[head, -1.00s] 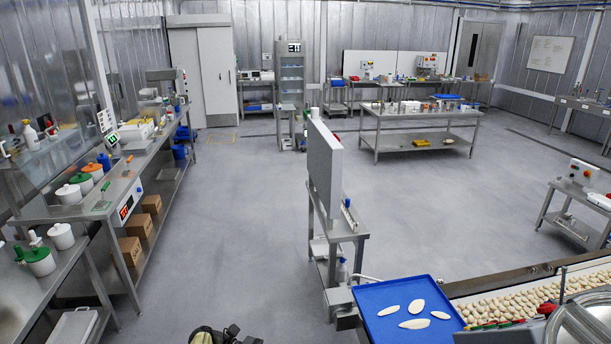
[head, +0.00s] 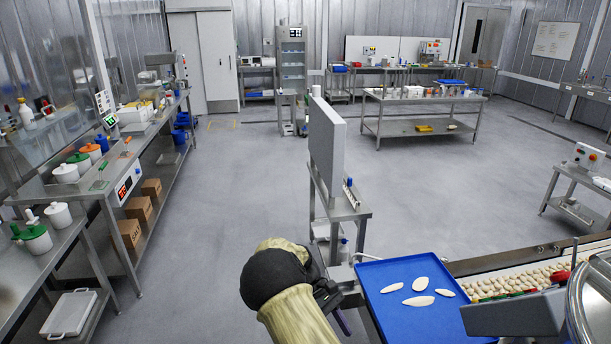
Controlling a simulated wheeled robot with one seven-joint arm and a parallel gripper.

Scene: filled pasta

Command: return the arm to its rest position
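My arm (head: 290,290) rises from the bottom middle of the head view, a pale yellow sleeve with a black joint. My gripper (head: 343,322) is only partly seen beyond the arm, low and close to the left edge of the blue tray (head: 385,315). Its fingertips are too small and too hidden to tell whether it is open or shut. I see nothing held in it. Several pale flat pasta pieces (head: 422,283) lie on the tray.
A conveyor with many filled pasta pieces (head: 520,284) runs at the right, beside a round steel vessel (head: 596,300). A narrow steel stand with an upright panel (head: 326,150) stands ahead. Benches (head: 90,180) line the left. The middle floor (head: 240,190) is clear.

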